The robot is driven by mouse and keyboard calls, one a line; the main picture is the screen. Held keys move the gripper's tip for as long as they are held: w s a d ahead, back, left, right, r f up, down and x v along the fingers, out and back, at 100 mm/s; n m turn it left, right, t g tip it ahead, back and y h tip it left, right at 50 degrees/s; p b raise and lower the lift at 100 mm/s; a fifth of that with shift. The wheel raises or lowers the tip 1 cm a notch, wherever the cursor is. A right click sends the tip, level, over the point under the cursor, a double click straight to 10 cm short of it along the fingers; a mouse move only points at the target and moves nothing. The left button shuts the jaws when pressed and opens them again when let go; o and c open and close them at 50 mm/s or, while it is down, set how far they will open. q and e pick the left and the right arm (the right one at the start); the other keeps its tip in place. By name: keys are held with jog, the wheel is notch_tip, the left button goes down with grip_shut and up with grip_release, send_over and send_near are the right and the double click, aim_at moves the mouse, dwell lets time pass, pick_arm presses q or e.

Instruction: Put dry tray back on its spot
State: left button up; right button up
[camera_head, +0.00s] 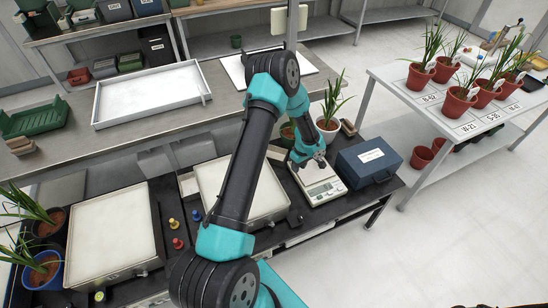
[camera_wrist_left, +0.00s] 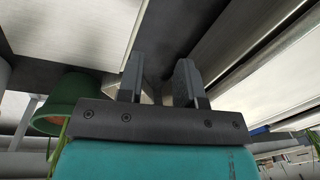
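Three pale shallow trays show in the head view: a white one (camera_head: 150,95) with a small label on the back bench, one (camera_head: 107,232) at the front left, and one (camera_head: 213,181) partly behind my arm. I cannot tell which is the dry tray. A flat white panel with a dark edge (camera_head: 312,67) lies on the back bench, partly hidden by my arm. My left gripper (camera_head: 309,162) is over or near the scale (camera_head: 323,192). In the left wrist view its fingers (camera_wrist_left: 158,82) are apart with nothing visible between them. My right gripper is out of view.
A green tray (camera_head: 35,117) is at the left of the back bench. Plants in red pots (camera_head: 458,102) fill the right table. Coloured knobs (camera_head: 178,243) sit between the front trays.

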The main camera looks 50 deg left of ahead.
pick_arm(q)
jog(key=w+a+r+n+y, duration=0.1)
jog(key=a+r+n+y, duration=0.1)
jog(key=a, duration=0.4)
jog(key=w+a+r+n+y, duration=0.1)
jog(key=w+a+r+n, duration=0.1)
jog(key=a+n, duration=0.2)
jog(key=a, duration=0.3)
jog(key=shift+w+r+g+y, duration=0.15)
jog(key=shift+w+g+y, duration=0.15)
jog(key=shift+y, duration=0.1)
send_over(274, 164)
notch_tip(274, 164, down, 11)
jog(key=shift+w+a+f, duration=0.1)
jog(key=shift+w+f, duration=0.05)
jog(key=shift+f, duration=0.1)
jog(key=shift+d+x, duration=0.2)
jog(key=shift+x, duration=2.35)
jog(key=shift+c, duration=0.3)
